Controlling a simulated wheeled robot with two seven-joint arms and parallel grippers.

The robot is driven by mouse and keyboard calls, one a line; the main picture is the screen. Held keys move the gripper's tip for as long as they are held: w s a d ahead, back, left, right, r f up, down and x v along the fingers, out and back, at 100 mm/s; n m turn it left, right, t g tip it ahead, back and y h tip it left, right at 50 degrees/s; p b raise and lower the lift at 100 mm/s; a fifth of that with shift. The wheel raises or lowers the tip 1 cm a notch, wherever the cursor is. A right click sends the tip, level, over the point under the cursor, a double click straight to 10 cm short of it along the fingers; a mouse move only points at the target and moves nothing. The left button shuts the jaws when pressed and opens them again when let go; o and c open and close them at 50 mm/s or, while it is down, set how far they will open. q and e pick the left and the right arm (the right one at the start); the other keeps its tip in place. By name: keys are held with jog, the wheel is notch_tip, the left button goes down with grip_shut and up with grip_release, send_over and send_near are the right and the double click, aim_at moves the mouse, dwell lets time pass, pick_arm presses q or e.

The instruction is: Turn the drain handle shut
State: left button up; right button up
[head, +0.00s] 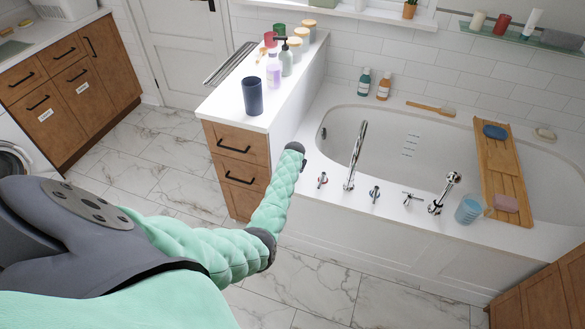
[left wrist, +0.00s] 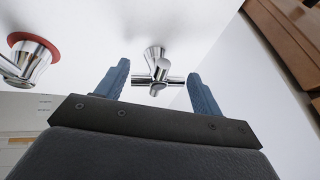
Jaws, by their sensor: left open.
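In the left wrist view a chrome cross-shaped handle (left wrist: 156,74) stands on a white surface. It appears between the two blue fingers of my left gripper (left wrist: 158,72), which is open, with a finger on either side. I cannot tell whether the fingers touch it. No label shows that this is the drain handle. In the head view my left arm reaches to the near left corner of the bathtub (head: 345,215); its fingers and this handle are hidden there. My right gripper is not in view.
A chrome handle with a red ring (left wrist: 32,58) is close by on the left in the wrist view. The tub rim carries a tall spout (head: 355,155), more handles (head: 374,194) and a hand shower (head: 443,193). A drawer cabinet (head: 238,160) stands beside the tub.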

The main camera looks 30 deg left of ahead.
pick_arm(q)
jog(key=b+v, duration=0.1)
jog(key=v, duration=0.4)
jog(key=shift+v, duration=0.8)
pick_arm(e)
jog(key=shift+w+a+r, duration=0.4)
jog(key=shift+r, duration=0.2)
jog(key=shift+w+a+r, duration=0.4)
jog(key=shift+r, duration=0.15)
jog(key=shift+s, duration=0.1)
